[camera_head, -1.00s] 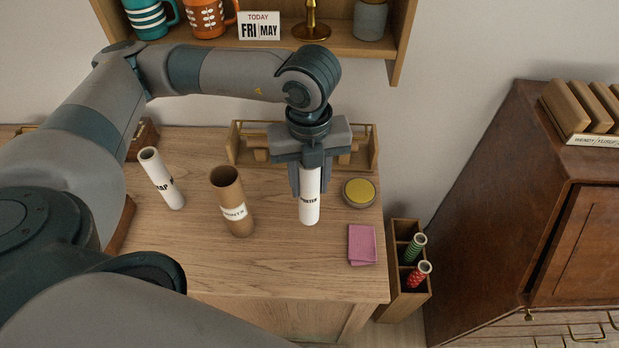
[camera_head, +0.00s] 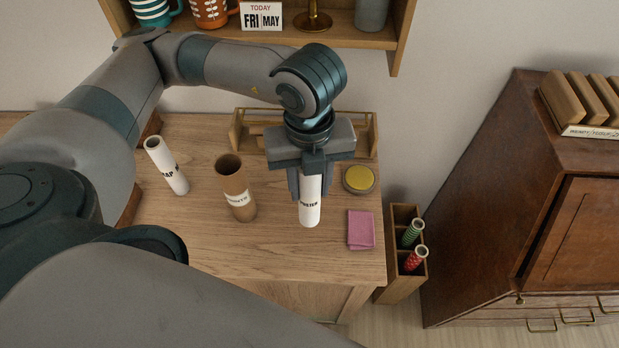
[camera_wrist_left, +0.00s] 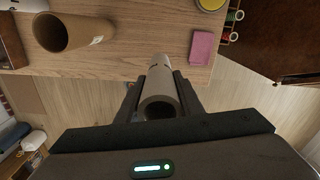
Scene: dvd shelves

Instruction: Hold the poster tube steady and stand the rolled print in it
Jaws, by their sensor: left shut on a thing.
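My left gripper (camera_head: 309,180) is shut on a white rolled print (camera_head: 310,212), which hangs upright below the fingers. Dark lettering shows on the roll, partly hidden by the gripper. In the left wrist view the rolled print (camera_wrist_left: 160,92) sits between the two fingers, its hollow end facing the camera. The brown poster tube (camera_head: 236,187), with a white label, stands open-topped on the desk to the left of the gripper, apart from the roll. The poster tube (camera_wrist_left: 72,34) also shows at upper left in the wrist view. My right gripper is out of view.
A white roll marked MAP (camera_head: 166,165) stands left of the tube. A yellow-topped tin (camera_head: 358,179) and a pink cloth (camera_head: 361,229) lie right of the held roll. A wooden rack (camera_head: 243,134) is behind. A bin (camera_head: 399,284) with patterned rolls stands off the desk's right edge.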

